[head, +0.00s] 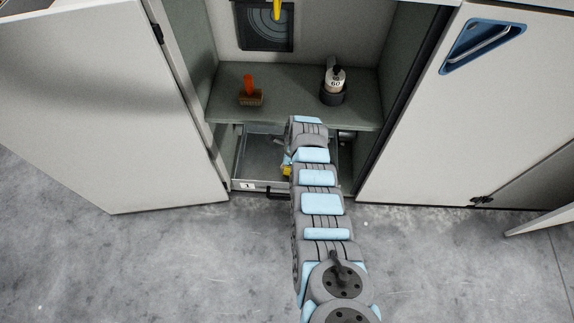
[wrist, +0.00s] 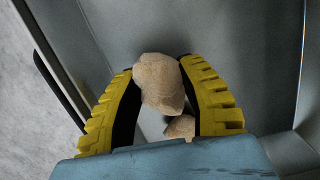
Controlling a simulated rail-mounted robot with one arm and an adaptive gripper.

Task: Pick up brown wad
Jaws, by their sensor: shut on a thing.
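The brown wad (wrist: 158,84), a pale tan, rough lump, sits between the two yellow fingers of my gripper (wrist: 157,68) in the wrist view. The fingers are shut on it near their tips. A second, smaller tan lump (wrist: 181,127) shows below it, nearer the palm; I cannot tell whether it is separate or part of the wad. In the head view my gripper (head: 287,168) is low in the open drawer (head: 250,160), mostly hidden by my arm. The wad cannot be made out there.
The cabinet shelf (head: 300,100) lies just above the drawer. It holds an orange-handled brush (head: 249,92) and a bottle marked 60 (head: 335,80) in a dark holder. Open cabinet doors stand left (head: 110,110) and right (head: 470,120). The grey floor in front is clear.

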